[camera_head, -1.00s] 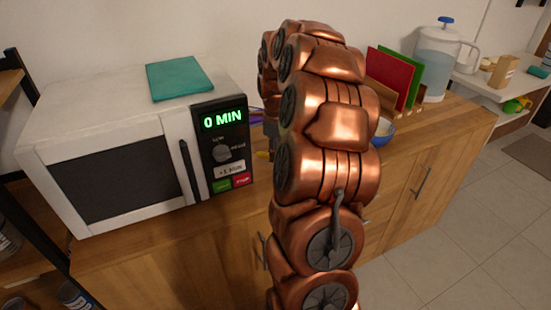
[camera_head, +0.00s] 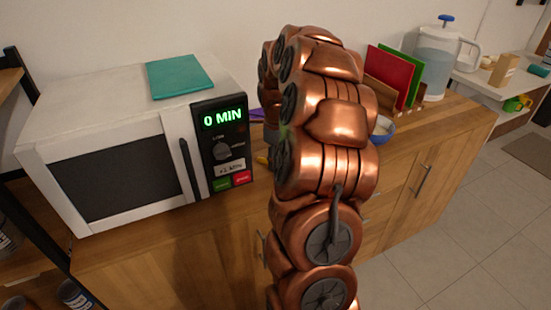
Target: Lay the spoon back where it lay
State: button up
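I cannot make out the spoon in the head view. My own copper-coloured arm stands in the middle of the picture and hides much of the counter (camera_head: 208,222) behind it. My gripper's fingers do not show; they may be behind the arm. A small yellow item (camera_head: 262,159) and a purple item (camera_head: 257,115) peek out at the arm's left edge, too covered to identify. A blue bowl (camera_head: 384,130) is partly visible on the counter just right of the arm.
A white microwave (camera_head: 125,165) reading 0 MIN fills the left of the counter, with a teal cloth or board (camera_head: 180,77) on top. At the back right are a red board (camera_head: 389,76), a green board (camera_head: 416,72) and a water pitcher (camera_head: 437,62).

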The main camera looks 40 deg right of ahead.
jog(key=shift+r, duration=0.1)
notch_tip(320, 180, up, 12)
jog(key=b, duration=0.1)
dwell(0.6)
dwell(0.8)
